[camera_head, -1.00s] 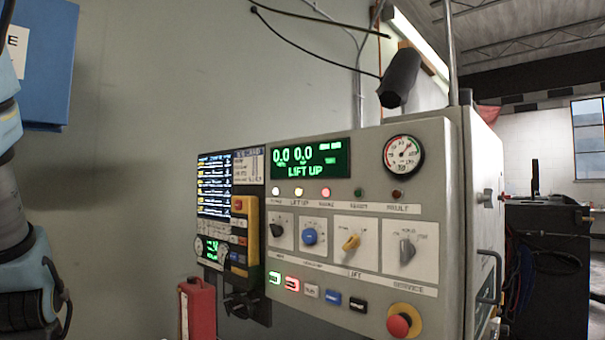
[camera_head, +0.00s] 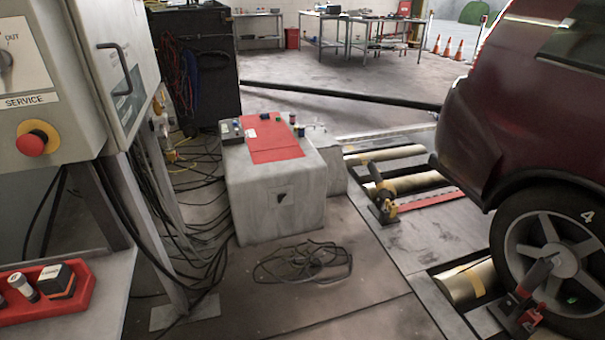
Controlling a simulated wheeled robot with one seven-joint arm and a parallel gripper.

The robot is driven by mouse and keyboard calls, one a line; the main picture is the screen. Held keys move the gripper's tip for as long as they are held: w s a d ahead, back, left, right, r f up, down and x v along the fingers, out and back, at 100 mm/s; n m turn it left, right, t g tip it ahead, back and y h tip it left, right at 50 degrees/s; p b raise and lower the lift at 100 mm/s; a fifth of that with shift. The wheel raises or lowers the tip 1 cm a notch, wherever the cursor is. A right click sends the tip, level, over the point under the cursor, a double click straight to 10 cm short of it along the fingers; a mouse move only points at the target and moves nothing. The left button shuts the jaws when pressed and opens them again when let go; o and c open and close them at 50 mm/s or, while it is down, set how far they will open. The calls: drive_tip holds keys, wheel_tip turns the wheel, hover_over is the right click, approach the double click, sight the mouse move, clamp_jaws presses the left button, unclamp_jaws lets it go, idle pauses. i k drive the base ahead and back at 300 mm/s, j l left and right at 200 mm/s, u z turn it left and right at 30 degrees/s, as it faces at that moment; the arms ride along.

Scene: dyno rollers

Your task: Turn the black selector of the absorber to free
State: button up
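The control cabinet (camera_head: 85,110) stands at the left edge, cut off by the picture. Only its lower right front corner and its side show. The grey selector (camera_head: 5,60) above the SERVICE label is partly in view, with "OUT" printed above it. The black selector is out of view. My gripper is not in view. A pale box (camera_head: 285,195) with a red top panel stands on the floor in the middle; I cannot tell whether it is the absorber.
A red emergency stop (camera_head: 31,143) sits on the cabinet front. A red tray (camera_head: 85,295) with small items lies at lower left. Loose black cable (camera_head: 300,262) covers some floor.

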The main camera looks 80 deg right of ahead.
sight(281, 198)
drive_tip(key=z, duration=2.7)
drive_tip(key=i+u, duration=0.1)
drive_tip(key=u, duration=0.3)
drive_tip(key=l+u, duration=0.15)
drive_tip(key=u, duration=0.25)
drive_tip(key=i+l+u, duration=0.1)
drive_tip(key=u, duration=0.3)
drive_tip(key=i+l+u, duration=0.15)
drive_tip(key=l+u, duration=0.25)
drive_tip(key=l, duration=0.4)
drive_tip(key=l+u, duration=0.35)
drive_tip(key=l, duration=1.35)
drive_tip(key=i+u, duration=0.05)
